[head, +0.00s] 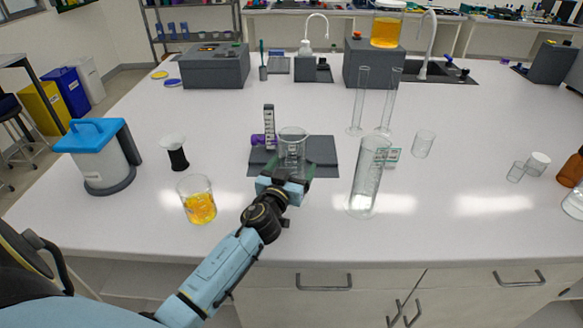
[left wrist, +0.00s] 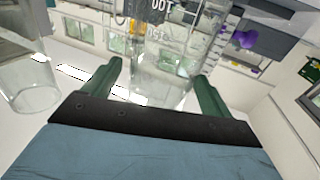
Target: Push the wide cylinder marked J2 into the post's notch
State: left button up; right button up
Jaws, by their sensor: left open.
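A wide clear glass cylinder (head: 292,146) stands at the dark grey base plate (head: 322,150), just in front of and to the right of the post. I cannot read a J2 mark on it. The post (head: 269,122) is upright with a dark-and-white scale and a purple knob (head: 256,140); its notch cannot be made out. My left gripper (head: 287,173) is open at the near side of this cylinder. In the left wrist view its fingers (left wrist: 157,88) lie either side of the clear glass (left wrist: 165,62); contact cannot be told. My right gripper is not in view.
A tall graduated cylinder (head: 366,178) stands close to the right, with a small label card (head: 391,154) behind. A beaker of orange liquid (head: 200,205), a black-and-white funnel-like piece (head: 176,152) and a blue-lidded container (head: 100,155) stand left. Thin glass tubes (head: 358,103) stand behind.

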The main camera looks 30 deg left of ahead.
pick_arm(q)
jog(key=shift+c, duration=0.5)
jog(key=c, duration=1.2)
jog(key=shift+w+a+b, duration=0.25)
jog(key=shift+w+a, duration=0.3)
jog(key=shift+w, duration=0.3)
jog(key=shift+w+a+b, duration=0.3)
jog(key=shift+w+a, duration=0.2)
jog(key=shift+w, duration=0.35)
jog(key=shift+w+a+b, duration=0.25)
jog(key=shift+w+a, duration=0.3)
jog(key=shift+w, duration=0.3)
jog(key=shift+w+a+b, duration=0.4)
jog(key=shift+w+a, duration=0.1)
jog(key=shift+w, duration=0.35)
jog(key=shift+w+a+b, duration=0.45)
jog(key=shift+w+a, duration=0.1)
jog(key=shift+w, duration=0.3)
jog(key=shift+w+a+b, duration=0.4)
jog(key=shift+w+a, duration=0.1)
jog(key=shift+w, duration=0.35)
jog(key=shift+w+a, duration=0.1)
jog(key=shift+w+a+b, duration=0.2)
jog(key=shift+w+b, duration=0.1)
jog(key=shift+w, duration=0.15)
